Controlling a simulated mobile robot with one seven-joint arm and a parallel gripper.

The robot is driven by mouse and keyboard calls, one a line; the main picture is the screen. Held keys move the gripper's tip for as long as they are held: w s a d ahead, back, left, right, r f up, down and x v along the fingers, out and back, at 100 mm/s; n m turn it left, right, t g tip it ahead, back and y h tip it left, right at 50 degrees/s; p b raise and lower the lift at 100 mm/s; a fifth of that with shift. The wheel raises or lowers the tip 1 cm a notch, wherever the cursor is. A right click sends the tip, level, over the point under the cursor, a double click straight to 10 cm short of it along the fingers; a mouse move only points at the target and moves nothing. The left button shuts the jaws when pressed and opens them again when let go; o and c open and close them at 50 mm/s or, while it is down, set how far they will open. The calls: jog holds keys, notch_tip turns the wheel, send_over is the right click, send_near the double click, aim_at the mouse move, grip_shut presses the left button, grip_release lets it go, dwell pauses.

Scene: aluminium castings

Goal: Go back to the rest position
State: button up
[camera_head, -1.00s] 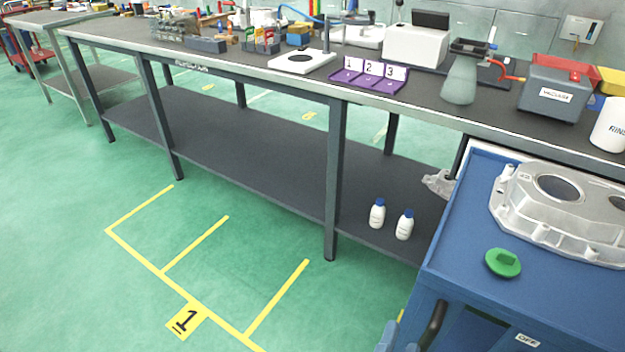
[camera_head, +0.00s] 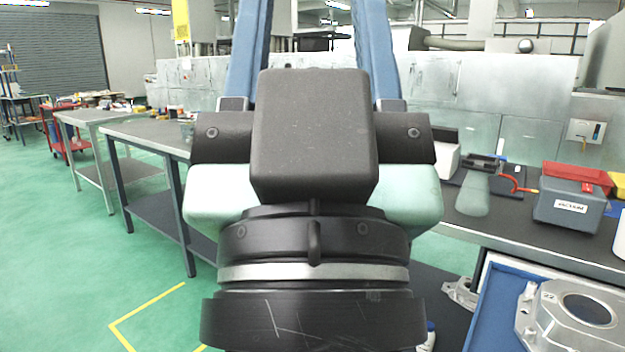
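My gripper (camera_head: 312,25) fills the middle of the camera_head view, raised close to the camera. Its black body (camera_head: 315,135) and a ringed black wrist stand in front of pale green parts. Two long blue fingers point up, wide apart, with background showing between them. Their tips are cut off by the top edge. I see nothing held between the visible parts of the fingers. The gripper hides much of the workbench (camera_head: 155,140).
On the right, a grey vacuum box (camera_head: 570,210) and a red bin (camera_head: 575,177) stand on the bench. A metal casting (camera_head: 575,315) lies on a blue-topped cart (camera_head: 495,315). Green floor with a yellow marking (camera_head: 145,305) is open at left.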

notch_tip(320, 180, up, 27)
jog(key=p, duration=2.5)
jog(key=shift+f, duration=0.2)
jog(key=shift+f, duration=0.1)
